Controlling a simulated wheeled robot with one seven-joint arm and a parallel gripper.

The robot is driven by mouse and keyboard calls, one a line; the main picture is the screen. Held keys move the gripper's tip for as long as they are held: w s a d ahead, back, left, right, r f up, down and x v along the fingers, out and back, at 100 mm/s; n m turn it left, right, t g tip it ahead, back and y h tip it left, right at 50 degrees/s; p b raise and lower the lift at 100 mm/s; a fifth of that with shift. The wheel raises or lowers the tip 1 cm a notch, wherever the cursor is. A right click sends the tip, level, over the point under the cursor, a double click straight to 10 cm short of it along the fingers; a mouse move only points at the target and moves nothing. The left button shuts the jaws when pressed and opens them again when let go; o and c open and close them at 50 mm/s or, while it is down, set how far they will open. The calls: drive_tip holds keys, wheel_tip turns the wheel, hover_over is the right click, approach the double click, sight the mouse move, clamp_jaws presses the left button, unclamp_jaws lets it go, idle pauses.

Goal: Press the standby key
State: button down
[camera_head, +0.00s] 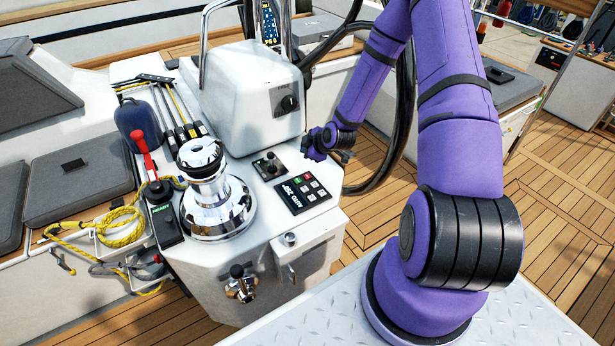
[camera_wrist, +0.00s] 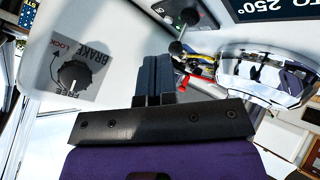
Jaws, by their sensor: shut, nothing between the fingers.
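The autopilot panel (camera_head: 303,193) is a black plate on the white console top, with a display reading AUTO 250° and several small keys, one green and others red or pale. The key labels are too small to read, so I cannot tell which key is standby. In the wrist view only the display corner of the panel (camera_wrist: 275,8) shows at the top right; its keys are out of frame. My gripper (camera_head: 343,156) is above and behind the panel, apart from it. In the wrist view its dark fingers (camera_wrist: 158,68) are together and empty.
A chrome winch (camera_head: 213,185) stands left of the panel. A small lever panel (camera_head: 269,166) sits behind it. The white pod (camera_head: 250,85) with a brake knob (camera_wrist: 78,78) rises close to my gripper.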

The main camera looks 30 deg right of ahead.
sight(307, 177)
drive_tip(key=shift+f, duration=0.1)
drive_tip(key=shift+f, duration=4.3)
drive_tip(key=shift+f, duration=0.15)
drive_tip(key=shift+f, duration=0.3)
drive_tip(key=shift+f, duration=0.4)
drive_tip(key=shift+r, duration=0.85)
drive_tip(key=shift+r, duration=0.1)
drive_tip(key=shift+r, duration=2.4)
